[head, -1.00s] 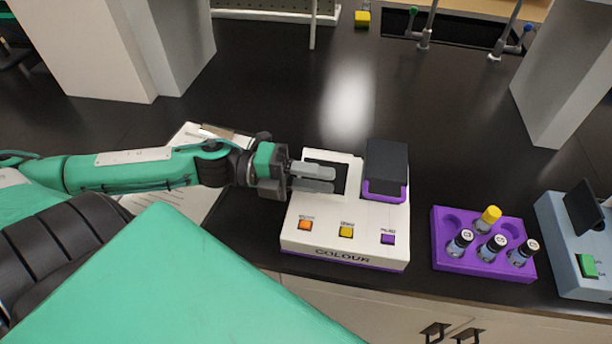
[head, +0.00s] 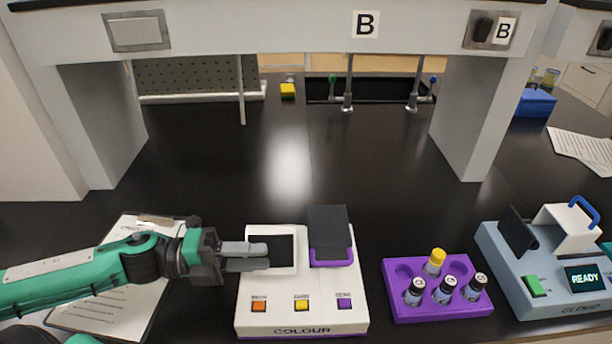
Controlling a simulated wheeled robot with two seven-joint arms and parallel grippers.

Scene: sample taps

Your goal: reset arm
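My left gripper (head: 258,257) reaches in from the left. Its fingers lie over the left part of the white COLOUR device (head: 270,315), in front of that device's dark square opening. A narrow gap shows between the two fingers and I see nothing held there. Whether the fingertips touch the device I cannot tell. The device has orange, yellow and purple buttons and a dark lid (head: 328,228) with a purple rim at its right. My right gripper is not in view.
A purple rack (head: 400,312) with several vials, one yellow-capped, stands right of the COLOUR device. A blue-grey device (head: 558,297) reading READY stands further right. A clipboard (head: 85,318) lies under my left arm. Grey pillars (head: 470,110) flank the clear black bench. Taps stand at the back.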

